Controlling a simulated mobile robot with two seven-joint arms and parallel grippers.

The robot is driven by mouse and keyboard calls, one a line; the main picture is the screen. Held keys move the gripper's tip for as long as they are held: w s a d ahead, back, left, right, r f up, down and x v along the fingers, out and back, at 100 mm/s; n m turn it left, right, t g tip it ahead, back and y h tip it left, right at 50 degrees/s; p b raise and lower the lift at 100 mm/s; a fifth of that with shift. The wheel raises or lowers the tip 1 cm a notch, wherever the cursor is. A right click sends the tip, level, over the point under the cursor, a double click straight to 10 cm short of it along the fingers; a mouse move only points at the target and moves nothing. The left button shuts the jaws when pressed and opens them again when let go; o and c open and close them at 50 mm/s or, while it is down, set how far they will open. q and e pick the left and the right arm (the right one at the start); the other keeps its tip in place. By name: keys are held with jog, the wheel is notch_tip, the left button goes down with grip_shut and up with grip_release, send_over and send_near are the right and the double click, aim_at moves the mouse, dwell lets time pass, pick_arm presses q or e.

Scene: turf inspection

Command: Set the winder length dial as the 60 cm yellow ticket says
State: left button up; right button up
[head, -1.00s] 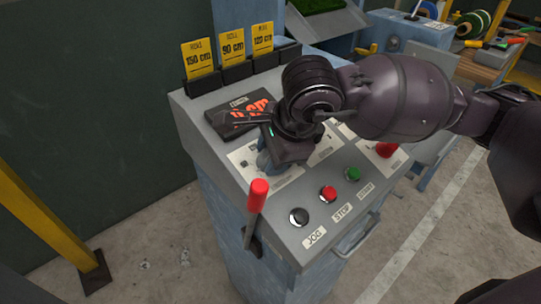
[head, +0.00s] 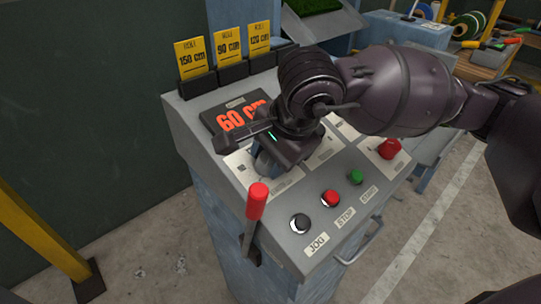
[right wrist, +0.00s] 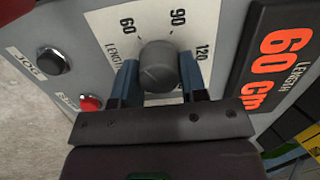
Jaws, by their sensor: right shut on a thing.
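The grey length dial (right wrist: 159,62) sits on a white plate marked 60, 90 and 120 in the right wrist view. My right gripper (right wrist: 160,82) is shut on it, a blue finger on each side. In the head view my right gripper (head: 266,167) hides the dial. The length display (head: 236,118) reads 60 cm in red digits; it also shows in the right wrist view (right wrist: 272,66). Yellow tickets for 150 cm (head: 194,56), 90 cm (head: 228,45) and 120 cm (head: 259,38) stand behind it. I see no 60 cm ticket. My left gripper is out of view.
Black JOG (head: 300,223), red STOP (head: 329,199) and green START (head: 355,177) buttons line the console's front. A red-topped lever (head: 257,201) rises at the near left corner. A red knob (head: 390,148) sits at the right.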

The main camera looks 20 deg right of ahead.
jog(key=shift+r, duration=0.1)
jog(key=o, duration=0.9)
jog(key=p+v, duration=0.2)
jog(key=v, duration=0.8)
jog(key=shift+s+d+r, duration=0.1)
jog(key=shift+s+r, duration=0.05)
jog(key=shift+r, duration=0.15)
